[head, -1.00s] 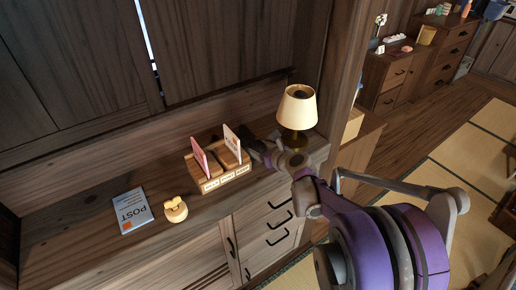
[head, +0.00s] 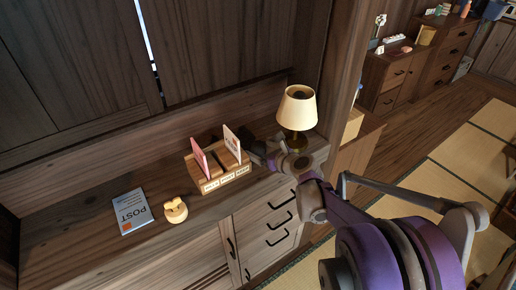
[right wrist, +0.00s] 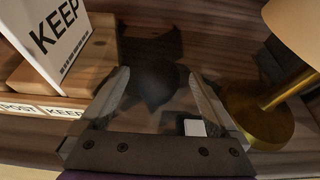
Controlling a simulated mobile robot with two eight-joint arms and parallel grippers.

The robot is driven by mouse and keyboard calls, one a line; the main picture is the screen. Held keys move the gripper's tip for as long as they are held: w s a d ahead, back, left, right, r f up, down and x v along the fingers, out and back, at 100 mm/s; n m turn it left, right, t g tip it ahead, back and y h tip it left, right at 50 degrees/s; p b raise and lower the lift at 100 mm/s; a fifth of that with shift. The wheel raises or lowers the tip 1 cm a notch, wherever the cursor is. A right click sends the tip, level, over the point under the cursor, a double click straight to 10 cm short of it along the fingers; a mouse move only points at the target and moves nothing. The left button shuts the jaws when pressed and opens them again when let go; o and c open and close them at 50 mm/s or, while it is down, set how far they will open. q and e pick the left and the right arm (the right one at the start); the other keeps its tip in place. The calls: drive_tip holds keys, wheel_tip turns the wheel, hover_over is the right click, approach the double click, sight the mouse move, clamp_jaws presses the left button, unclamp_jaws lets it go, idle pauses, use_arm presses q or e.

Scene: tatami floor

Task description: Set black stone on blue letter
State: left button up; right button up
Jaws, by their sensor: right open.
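A dark, rounded black stone (right wrist: 155,82) sits between the spread fingers of my right gripper (right wrist: 160,88) in the right wrist view. The fingers stand on either side of it, and I cannot tell whether they touch it. In the head view my right gripper (head: 258,153) is at the cabinet top, between the letter holder and the lamp, and the stone is hidden or indistinct there. The pale blue letter (head: 131,211), marked POST, lies flat at the left of the cabinet top. My left gripper is out of view.
A wooden letter holder (head: 224,180) holds a pink letter (head: 199,157) and a white letter (head: 232,144). The white one reads KEEP in the wrist view. A lamp (head: 297,108) stands close at right. A small yellow object (head: 175,211) sits beside the blue letter.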

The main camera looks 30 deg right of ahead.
drive_tip(key=v, duration=1)
drive_tip(key=s+a+f+n+g+y, duration=0.1)
drive_tip(key=s+a+f+n+g, duration=0.15)
drive_tip(key=a+n, duration=0.5)
drive_tip(key=s+a+f+n+g+y, duration=0.1)
drive_tip(key=s+a+f+n+g, duration=0.15)
drive_tip(key=a+n, duration=0.5)
drive_tip(key=s+a+f+n+g, duration=0.1)
drive_tip(key=s+a+f+n, duration=0.1)
drive_tip(key=s+n, duration=0.3)
drive_tip(key=s+a+f+n+g+h, duration=0.1)
drive_tip(key=s+n, duration=0.5)
drive_tip(key=n, duration=0.8)
wheel_tip(320, 180, down, 2)
drive_tip(key=shift+a+f+g+h, duration=0.1)
drive_tip(key=shift+a+g+h, duration=0.2)
drive_tip(key=shift+a+g, duration=0.55)
drive_tip(key=shift+s+a+n+t, duration=0.25)
drive_tip(key=shift+s+n, duration=0.1)
drive_tip(key=shift+n, duration=0.45)
drive_tip(key=shift+c, duration=0.9)
drive_tip(key=shift+s, duration=0.1)
drive_tip(key=shift+c, duration=1.2)
drive_tip(key=shift+d+h, duration=0.15)
drive_tip(key=shift+h, duration=0.15)
drive_tip(key=shift+c, duration=0.2)
